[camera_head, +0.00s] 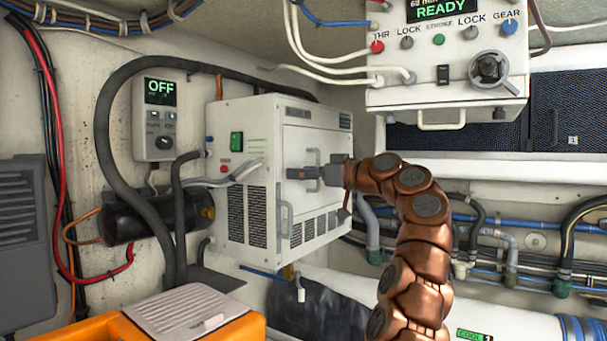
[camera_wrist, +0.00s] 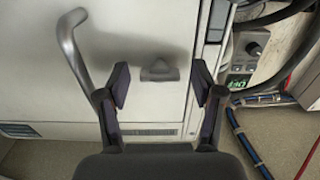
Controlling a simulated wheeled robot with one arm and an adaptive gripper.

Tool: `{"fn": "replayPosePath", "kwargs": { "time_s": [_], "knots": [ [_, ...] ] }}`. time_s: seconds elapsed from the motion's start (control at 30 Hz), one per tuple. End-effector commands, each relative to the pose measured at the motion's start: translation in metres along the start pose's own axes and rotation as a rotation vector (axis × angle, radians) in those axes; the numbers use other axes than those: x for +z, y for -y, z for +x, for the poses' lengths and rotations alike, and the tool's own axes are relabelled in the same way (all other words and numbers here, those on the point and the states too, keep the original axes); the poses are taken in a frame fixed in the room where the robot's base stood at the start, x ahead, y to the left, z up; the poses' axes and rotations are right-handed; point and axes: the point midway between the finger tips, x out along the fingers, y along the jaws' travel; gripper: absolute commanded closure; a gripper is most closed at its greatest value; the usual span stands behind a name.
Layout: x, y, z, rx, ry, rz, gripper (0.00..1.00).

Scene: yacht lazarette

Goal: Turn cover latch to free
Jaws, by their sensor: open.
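A white cabinet unit (camera_head: 265,150) stands against the left wall, with a pale front cover (camera_head: 302,140). In the wrist view, a small grey latch knob (camera_wrist: 160,72) sits on the pale cover panel (camera_wrist: 130,30), between and beyond my fingertips. My gripper (camera_wrist: 160,82) is open around the line of the knob, with no visible contact. In the head view, my gripper (camera_head: 306,172) is at the cover's front face, and it hides the latch there. A grey curved handle (camera_wrist: 76,48) stands left of the knob in the wrist view.
A control panel (camera_head: 447,60) reading READY hangs at upper right. A wall box (camera_head: 159,118) reading OFF is left of the cabinet, with thick black hose (camera_head: 103,125) beside it. An orange case (camera_head: 150,322) is at lower left. Pipes run along the right wall.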

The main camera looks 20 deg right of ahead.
Motion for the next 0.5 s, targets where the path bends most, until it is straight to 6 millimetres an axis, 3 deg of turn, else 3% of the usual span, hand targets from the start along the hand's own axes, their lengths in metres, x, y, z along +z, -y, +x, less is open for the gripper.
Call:
{"fn": "replayPosePath", "kwargs": {
  "time_s": [0.27, 0.5],
  "knots": [
    [-0.001, 0.000, -0.019, 0.001, -0.002, -0.002, 0.33],
    [-0.001, 0.000, -0.065, 0.001, -0.003, 0.001, 0.33]
  ]
}}
